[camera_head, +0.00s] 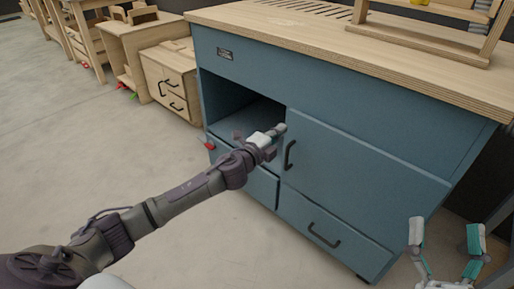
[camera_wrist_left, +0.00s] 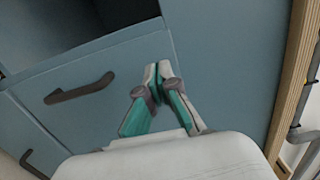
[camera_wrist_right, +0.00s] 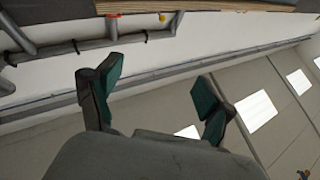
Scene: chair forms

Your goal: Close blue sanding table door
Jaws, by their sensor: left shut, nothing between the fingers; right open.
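The blue sanding table (camera_head: 350,100) has a dark open compartment (camera_head: 240,112) at its upper left. The blue door (camera_head: 350,165), with a dark vertical handle (camera_head: 289,155), stands to the right of this opening. My left gripper (camera_head: 281,128) is shut and empty, its tips near the door's upper left edge. In the left wrist view the closed fingertips (camera_wrist_left: 158,70) appear over the door beside its handle (camera_wrist_left: 80,88); contact cannot be told. My right gripper (camera_head: 446,228) is open and empty at the lower right, also seen in the right wrist view (camera_wrist_right: 160,75).
Drawers (camera_head: 320,228) sit below the door and opening. A wooden frame (camera_head: 430,40) stands on the wooden tabletop (camera_head: 290,30). A small wooden cabinet (camera_head: 170,80) stands to the left.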

